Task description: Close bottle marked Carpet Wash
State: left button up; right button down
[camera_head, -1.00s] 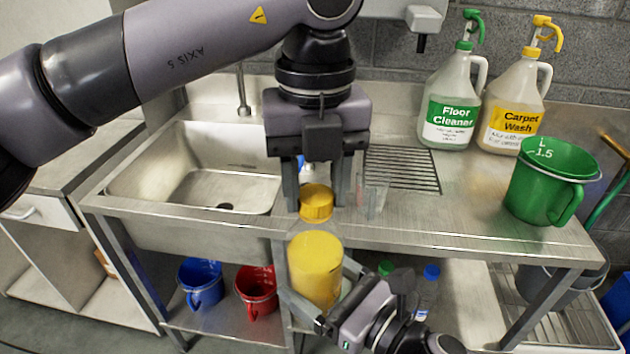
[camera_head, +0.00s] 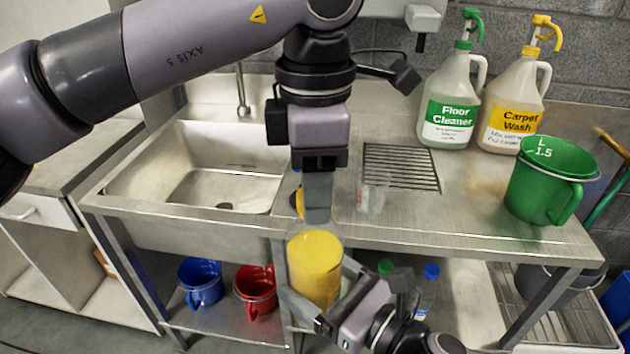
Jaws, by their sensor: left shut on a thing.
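A clear bottle of yellow liquid (camera_head: 314,268) stands upright in front of the worktop edge, with no label visible. My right gripper (camera_head: 322,296) has its fingers around the bottle's lower body and holds it. My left gripper (camera_head: 317,212) points down over the bottle's neck, seen edge-on, shut on the yellow cap (camera_head: 299,203). The cap is mostly hidden behind a finger, so I cannot tell whether it is seated on the neck. A large jug labelled Carpet Wash (camera_head: 513,110), with a yellow trigger head, stands at the back right.
A Floor Cleaner jug (camera_head: 452,100) stands beside the Carpet Wash jug. A green measuring jug (camera_head: 545,185) is at the right of the worktop. A clear cup (camera_head: 372,194) is near the front edge, right of my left gripper. The sink (camera_head: 200,150) is at left.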

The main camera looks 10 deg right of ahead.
pick_arm(q)
jog(key=m, duration=1.5)
jog(key=o, duration=1.2)
jog(key=shift+o, duration=0.2)
notch_tip(320, 180, up, 12)
jog(key=shift+f, duration=0.15)
